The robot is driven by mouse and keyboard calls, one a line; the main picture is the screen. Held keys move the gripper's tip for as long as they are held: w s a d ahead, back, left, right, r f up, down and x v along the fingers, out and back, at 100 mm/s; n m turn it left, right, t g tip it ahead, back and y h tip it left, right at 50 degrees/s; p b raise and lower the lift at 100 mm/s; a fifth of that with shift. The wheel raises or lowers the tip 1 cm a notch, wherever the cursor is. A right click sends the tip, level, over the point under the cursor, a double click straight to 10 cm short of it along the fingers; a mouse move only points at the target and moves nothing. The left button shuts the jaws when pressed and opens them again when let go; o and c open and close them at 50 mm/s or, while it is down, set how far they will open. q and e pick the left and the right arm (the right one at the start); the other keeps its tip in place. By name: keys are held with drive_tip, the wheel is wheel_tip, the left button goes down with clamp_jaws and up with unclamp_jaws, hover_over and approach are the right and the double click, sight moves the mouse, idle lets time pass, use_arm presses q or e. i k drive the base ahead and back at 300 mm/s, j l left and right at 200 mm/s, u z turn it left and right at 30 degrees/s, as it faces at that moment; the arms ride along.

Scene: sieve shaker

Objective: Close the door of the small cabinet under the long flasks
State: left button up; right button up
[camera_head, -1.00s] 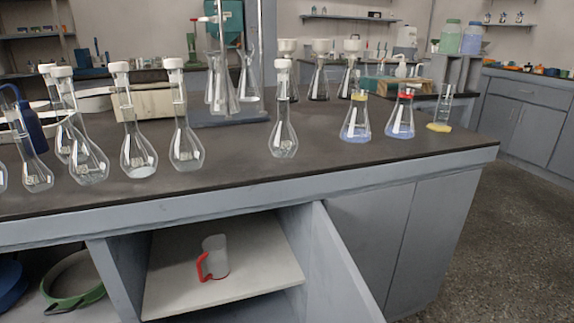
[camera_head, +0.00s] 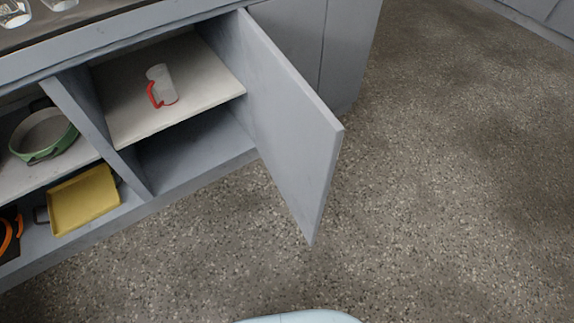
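The grey cabinet door (camera_head: 290,120) stands wide open, swung out from its hinge side at the right of the opening into the room. Its free edge hangs over the speckled floor. The small cabinet (camera_head: 190,150) is open in front, with a pale shelf (camera_head: 205,85) inside. A clear jug with a red handle (camera_head: 162,84) stands on that shelf. Only the bases of the flasks (camera_head: 15,12) show at the top left, on the dark worktop. Neither of my grippers is in view.
The open compartment to the left holds a green-rimmed round pan (camera_head: 43,133) and a yellow tray (camera_head: 84,199). Closed grey panels (camera_head: 345,50) continue right of the door. The speckled floor (camera_head: 440,200) is clear in front and to the right.

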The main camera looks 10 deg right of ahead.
sight(299, 140)
drive_tip(key=k+u, duration=0.25)
drive_tip(key=u, duration=0.15)
drive_tip(key=k+j+u, duration=0.1)
drive_tip(key=u, duration=0.25)
drive_tip(key=k+j+u, duration=0.2)
drive_tip(key=k+u, duration=0.2)
drive_tip(key=i+l, duration=0.15)
drive_tip(key=l, duration=0.45)
drive_tip(key=i+l+u, duration=0.1)
drive_tip(key=l, duration=0.5)
drive_tip(key=i+l, duration=0.15)
drive_tip(key=l, duration=0.5)
drive_tip(key=i+l, duration=0.1)
drive_tip(key=l, duration=0.5)
drive_tip(key=i+l+u, duration=0.1)
drive_tip(key=l, duration=0.55)
